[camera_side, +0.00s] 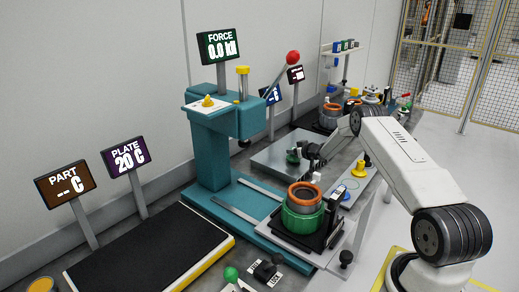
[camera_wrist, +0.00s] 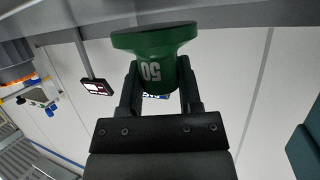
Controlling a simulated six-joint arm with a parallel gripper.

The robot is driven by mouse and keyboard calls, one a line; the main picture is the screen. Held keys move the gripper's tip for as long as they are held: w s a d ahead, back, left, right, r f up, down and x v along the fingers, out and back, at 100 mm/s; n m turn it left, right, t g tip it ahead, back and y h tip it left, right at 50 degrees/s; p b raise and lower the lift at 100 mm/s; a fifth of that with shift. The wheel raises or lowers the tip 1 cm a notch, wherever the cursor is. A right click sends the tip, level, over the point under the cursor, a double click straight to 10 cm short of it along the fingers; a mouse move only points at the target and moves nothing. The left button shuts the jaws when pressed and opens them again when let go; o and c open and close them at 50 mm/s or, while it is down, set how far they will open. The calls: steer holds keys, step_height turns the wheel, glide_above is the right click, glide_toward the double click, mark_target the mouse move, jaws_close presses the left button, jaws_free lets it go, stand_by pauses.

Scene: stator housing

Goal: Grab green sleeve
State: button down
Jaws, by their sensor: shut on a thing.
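The green sleeve (camera_wrist: 155,45) fills the upper middle of the wrist view. It has a wide flange at its far end and a white "50" on its narrower body. My gripper (camera_wrist: 158,85) is shut on this body, with one dark finger on each side. In the side view the sleeve (camera_side: 293,156) is a small dark green shape at the tip of my gripper (camera_side: 309,155), over the grey metal plate (camera_side: 270,160). I cannot tell from there whether it touches the plate.
A teal press (camera_side: 212,150) with a red-knobbed lever (camera_side: 292,58) stands left of my gripper. In front sits a green holder (camera_side: 302,220) with an orange-rimmed ring (camera_side: 304,194). A black heating plate (camera_side: 150,255) lies front left. More parts stand behind my arm.

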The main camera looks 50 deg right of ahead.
steer(key=shift+r, duration=0.6)
steer(key=s+a+r, duration=0.7)
steer(key=s+r, duration=0.3)
steer(key=s, duration=0.1)
steer(key=shift+s+a+r, duration=0.3)
steer(key=shift+a+r, duration=0.05)
steer(key=shift+r, duration=0.05)
